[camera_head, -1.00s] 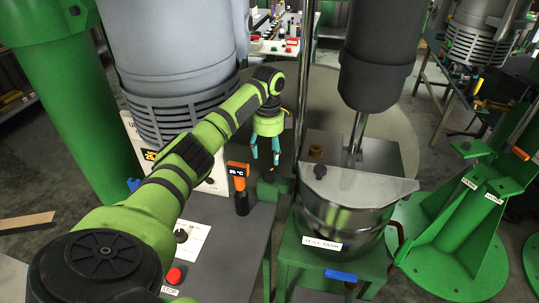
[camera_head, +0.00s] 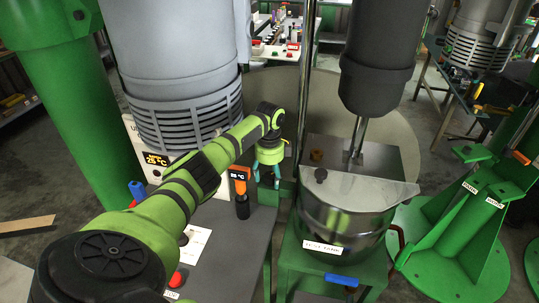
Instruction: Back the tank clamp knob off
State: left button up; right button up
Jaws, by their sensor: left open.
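The steel tank (camera_head: 350,218) with a "TEST TANK" label stands on a green stand (camera_head: 330,262), under a dark cylinder. A green clamp part (camera_head: 287,190) sits at the tank's left side. I cannot clearly make out the clamp knob there, as my gripper is in front of that area. My left gripper (camera_head: 267,182) points down with its teal fingers apart and empty, just left of the tank. I cannot tell whether a finger touches anything. My right gripper is out of view.
A blue handle (camera_head: 342,280) is at the stand's front. A vertical steel pole (camera_head: 303,105) rises behind the gripper.

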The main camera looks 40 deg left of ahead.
pick_arm(q)
jog(key=c, duration=1.1)
jog(key=shift+c, duration=0.2)
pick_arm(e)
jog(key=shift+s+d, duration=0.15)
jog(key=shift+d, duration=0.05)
pick_arm(q)
jog(key=shift+r, duration=0.1)
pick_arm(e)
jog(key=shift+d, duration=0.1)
